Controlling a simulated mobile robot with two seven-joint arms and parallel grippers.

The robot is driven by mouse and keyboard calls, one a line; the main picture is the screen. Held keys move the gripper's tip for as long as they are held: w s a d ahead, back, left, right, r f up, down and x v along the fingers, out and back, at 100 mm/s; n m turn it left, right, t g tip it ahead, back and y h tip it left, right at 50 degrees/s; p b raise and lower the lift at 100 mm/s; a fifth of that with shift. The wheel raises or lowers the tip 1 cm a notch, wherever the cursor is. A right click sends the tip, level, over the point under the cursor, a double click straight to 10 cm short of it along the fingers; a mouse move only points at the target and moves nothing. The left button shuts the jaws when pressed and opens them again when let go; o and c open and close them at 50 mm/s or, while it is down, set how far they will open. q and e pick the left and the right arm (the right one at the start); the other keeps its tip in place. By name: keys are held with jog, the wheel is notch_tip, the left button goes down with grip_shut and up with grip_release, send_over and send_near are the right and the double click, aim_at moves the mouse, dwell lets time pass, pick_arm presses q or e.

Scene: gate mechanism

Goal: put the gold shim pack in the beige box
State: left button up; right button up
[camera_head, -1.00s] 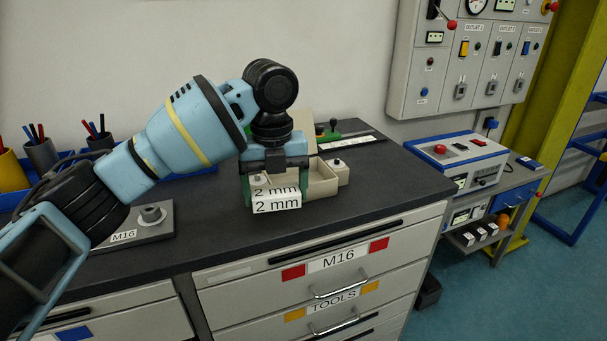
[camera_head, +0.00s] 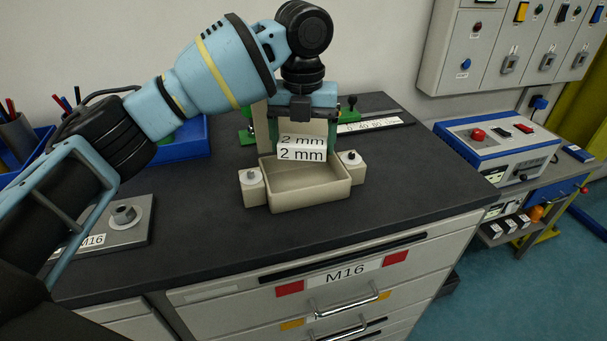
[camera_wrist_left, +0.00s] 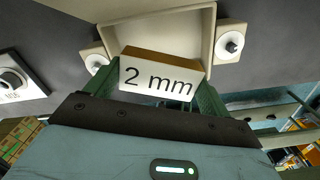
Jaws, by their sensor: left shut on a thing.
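My left gripper (camera_head: 303,138) is shut on the gold shim pack (camera_head: 302,154), its green fingers on either side. The pack's white faces read "2 mm"; in the left wrist view the pack (camera_wrist_left: 160,77) also shows a gold-brown side. The open beige box (camera_head: 312,198) stands on the dark worktop. The pack is held over the rear part of the box and hides part of its back rim. In the left wrist view the box's wall (camera_wrist_left: 207,32) shows beyond the pack, and its inside looks empty where visible. My right gripper is not in view.
Beige blocks with dark knobs stand at the box's left (camera_head: 252,187) and right (camera_head: 351,164). A beige upright panel and green parts stand behind the gripper. A grey M16 plate (camera_head: 115,235) lies at the left. The worktop (camera_head: 420,175) right of the box is clear.

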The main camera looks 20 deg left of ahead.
aim_at(303, 140)
pick_arm(q)
jog(key=f, duration=0.2)
jog(key=shift+w+f, duration=0.2)
jog(key=shift+f, duration=2.65)
jog(key=shift+f, duration=0.1)
jog(key=o, duration=1.1)
notch_tip(303, 140, up, 12)
jog(key=shift+r, duration=0.1)
